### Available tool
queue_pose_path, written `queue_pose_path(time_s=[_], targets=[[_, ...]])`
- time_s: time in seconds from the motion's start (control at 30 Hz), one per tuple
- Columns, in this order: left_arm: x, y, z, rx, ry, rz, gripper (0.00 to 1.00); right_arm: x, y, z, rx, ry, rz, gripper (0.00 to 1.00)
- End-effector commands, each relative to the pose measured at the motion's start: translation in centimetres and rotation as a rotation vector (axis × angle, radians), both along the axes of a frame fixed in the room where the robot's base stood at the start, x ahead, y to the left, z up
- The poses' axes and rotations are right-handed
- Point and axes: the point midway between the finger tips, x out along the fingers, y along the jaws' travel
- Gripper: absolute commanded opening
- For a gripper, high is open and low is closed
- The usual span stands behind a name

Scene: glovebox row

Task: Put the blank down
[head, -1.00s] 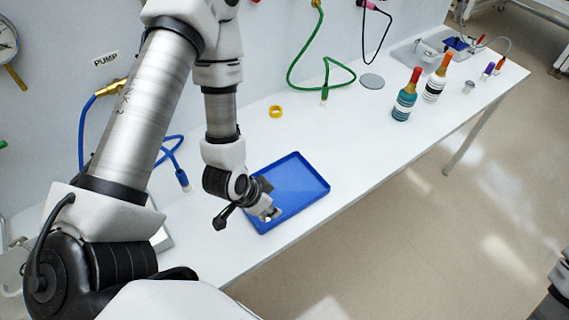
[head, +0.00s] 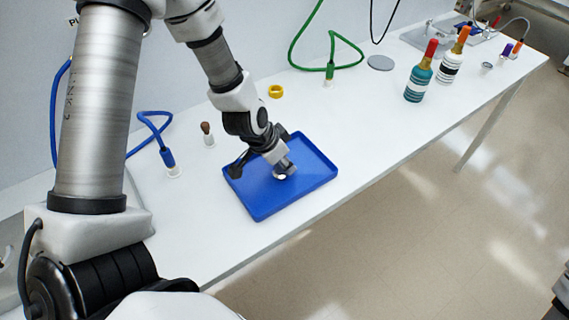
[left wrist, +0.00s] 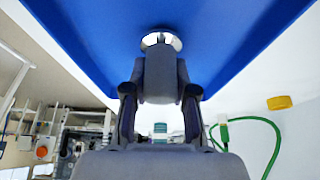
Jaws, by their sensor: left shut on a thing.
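My left gripper (head: 284,165) is shut on the blank (head: 281,176), a small bright silvery piece at its fingertips. The gripper points down over the blue tray (head: 262,208), which lies flat on the white bench. In the left wrist view the blank (left wrist: 160,40) shows as a pale, shiny round end beyond the fingers (left wrist: 160,95), against the tray's blue floor (left wrist: 90,35). The fingers hide part of it. I cannot tell whether the blank touches the tray floor. The visible tray floor is otherwise bare. My right gripper is not in view.
A yellow ring (head: 276,91), a brown-topped peg (head: 208,133) and a blue hose end (head: 168,160) stand behind and left of the tray. A green hose (head: 330,70) and two bottles (head: 419,82) (head: 452,64) are farther right. The bench's front edge (head: 300,228) runs close to the tray.

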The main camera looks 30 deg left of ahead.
Motion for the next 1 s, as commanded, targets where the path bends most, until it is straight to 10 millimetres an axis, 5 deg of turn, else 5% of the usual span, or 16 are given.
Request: queue_pose_path(time_s=[0.27,0.3,0.37,0.73,1.0], targets=[[0.0,0.0,-0.2,0.000,-0.002,0.000,0.00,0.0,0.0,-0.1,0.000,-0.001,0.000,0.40],[0.0,0.0,-0.3,0.000,-0.002,0.000,0.30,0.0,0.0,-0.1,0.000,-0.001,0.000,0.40],[0.0,0.0,-0.2,0.000,-0.002,0.000,0.51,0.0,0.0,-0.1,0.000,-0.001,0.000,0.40],[0.0,0.0,0.5,-0.001,-0.003,0.001,0.51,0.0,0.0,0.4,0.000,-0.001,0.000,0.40],[-2.2,0.9,6.7,-0.006,-0.002,0.005,0.51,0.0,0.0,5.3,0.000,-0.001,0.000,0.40]])
